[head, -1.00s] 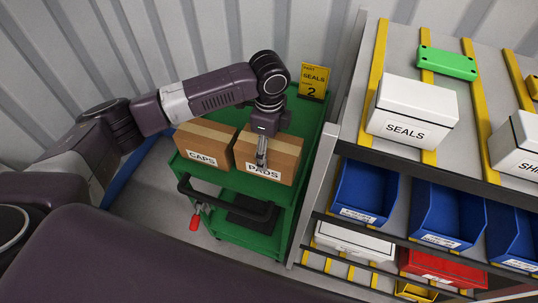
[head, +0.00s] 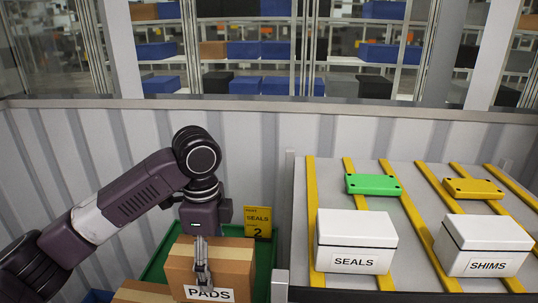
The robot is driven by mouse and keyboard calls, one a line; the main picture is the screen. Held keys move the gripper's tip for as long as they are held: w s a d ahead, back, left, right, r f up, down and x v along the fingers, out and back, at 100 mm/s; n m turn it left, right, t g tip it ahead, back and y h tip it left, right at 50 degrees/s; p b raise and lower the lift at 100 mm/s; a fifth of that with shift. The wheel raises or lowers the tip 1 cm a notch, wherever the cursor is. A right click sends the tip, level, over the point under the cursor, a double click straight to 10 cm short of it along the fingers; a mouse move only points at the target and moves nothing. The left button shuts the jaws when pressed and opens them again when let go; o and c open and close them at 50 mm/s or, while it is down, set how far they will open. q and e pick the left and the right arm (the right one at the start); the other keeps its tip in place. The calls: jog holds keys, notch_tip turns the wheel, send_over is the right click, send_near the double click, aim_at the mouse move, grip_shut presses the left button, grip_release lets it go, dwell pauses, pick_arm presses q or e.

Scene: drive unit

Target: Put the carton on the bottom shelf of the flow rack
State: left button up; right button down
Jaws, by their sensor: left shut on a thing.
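The brown PADS carton (head: 236,280) shows at the bottom left of centre, over the green cart (head: 263,262). My left gripper (head: 202,275) is shut on its label side, fingers pointing down. The carton looks raised above the neighbouring brown CAPS carton (head: 138,293), which is mostly cut off by the picture's lower edge. The flow rack (head: 335,190) stands to the right, and only its sloping top shelf with yellow strips shows. Its bottom shelf is out of view. My right gripper is not in view.
White SEALS (head: 355,235) and SHIMS (head: 484,240) boxes sit on the top shelf, with a green part (head: 373,185) and a yellow part (head: 473,189) behind. A yellow SEALS 2 sign (head: 257,222) stands behind the held carton. A corrugated wall (head: 255,145) closes the back.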

aim_at(196, 295)
pick_arm(q)
jog(key=shift+s+a+f+n, duration=0.15)
jog(key=shift+s+f+n, duration=0.1)
jog(key=shift+n, duration=0.25)
jog(key=shift+s+a+f+n, duration=0.15)
jog(key=shift+s+n, duration=0.1)
jog(key=shift+n, duration=0.25)
jog(key=s+f+n, duration=0.1)
jog(key=n, duration=0.1)
jog(key=s+a+f+n+b, duration=0.1)
jog(key=s+n, duration=0.1)
jog(key=n, duration=0.1)
jog(key=s+n, duration=0.2)
jog(key=shift+a+f, duration=0.35)
jog(key=shift+f, duration=0.05)
jog(key=shift+s+a+f+n+b, duration=0.25)
jog(key=shift+s+f+n, duration=0.35)
jog(key=shift+s+n, duration=0.8)
jog(key=shift+s+a+f+n+b, duration=0.25)
jog(key=shift+s+f+n, duration=0.3)
jog(key=shift+s+n, duration=0.9)
jog(key=shift+s+a+f+n+b, duration=0.25)
jog(key=shift+s+f+n, duration=0.35)
jog(key=shift+s+n, duration=0.8)
jog(key=shift+w+n, duration=0.25)
jog(key=shift+w, duration=0.15)
jog(key=shift+d, duration=0.1)
